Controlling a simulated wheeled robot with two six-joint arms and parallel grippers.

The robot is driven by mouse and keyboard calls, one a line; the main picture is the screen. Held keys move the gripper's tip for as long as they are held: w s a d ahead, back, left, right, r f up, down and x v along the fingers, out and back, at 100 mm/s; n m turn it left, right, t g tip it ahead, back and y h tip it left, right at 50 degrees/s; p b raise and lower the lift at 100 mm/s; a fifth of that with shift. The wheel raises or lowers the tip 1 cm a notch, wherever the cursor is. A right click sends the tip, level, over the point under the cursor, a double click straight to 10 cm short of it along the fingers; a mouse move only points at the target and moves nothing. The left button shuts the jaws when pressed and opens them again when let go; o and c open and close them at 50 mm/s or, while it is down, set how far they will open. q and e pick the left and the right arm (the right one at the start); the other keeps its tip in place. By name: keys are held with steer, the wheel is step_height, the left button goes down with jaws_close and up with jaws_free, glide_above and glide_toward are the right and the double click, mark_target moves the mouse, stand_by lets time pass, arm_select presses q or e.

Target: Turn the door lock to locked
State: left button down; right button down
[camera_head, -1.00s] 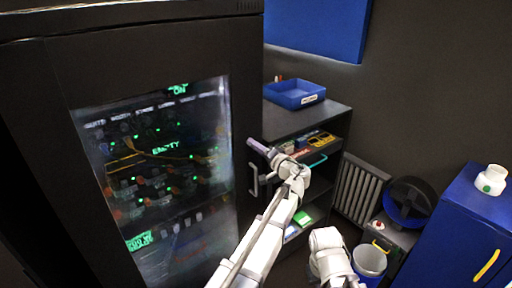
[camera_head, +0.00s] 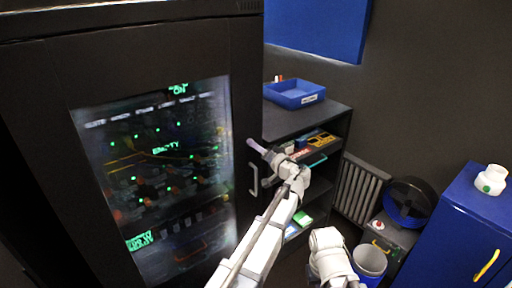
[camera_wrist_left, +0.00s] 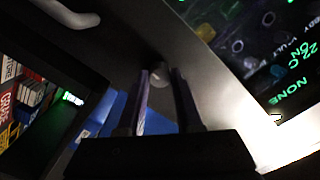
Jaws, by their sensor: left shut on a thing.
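The tall black cabinet's door (camera_head: 48,80) has a glass window and a grey bar handle (camera_head: 253,178). The door lock is a small round knob (camera_wrist_left: 159,72) on the door frame in the left wrist view. My left gripper (camera_head: 253,144) reaches the door's right edge above the handle. In the left wrist view its two dark fingers (camera_wrist_left: 161,85) stand on either side of the knob, shut on it. In the head view the lock is hidden by the fingers, and its turn position cannot be read. My right gripper is not in view.
A dark shelf unit (camera_head: 330,112) with a blue tray (camera_head: 294,94) on top stands right of the cabinet. A radiator (camera_head: 359,188), a bin (camera_head: 369,262) and a blue cabinet (camera_head: 455,225) are farther right. The handle (camera_wrist_left: 68,14) also shows near the fingers in the wrist view.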

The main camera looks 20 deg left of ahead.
arm_select(q)
steer(key=c, duration=0.6)
jaws_free()
steer(key=v, duration=0.7)
steer(key=shift+s+d, duration=0.25)
steer(key=shift+d, duration=0.05)
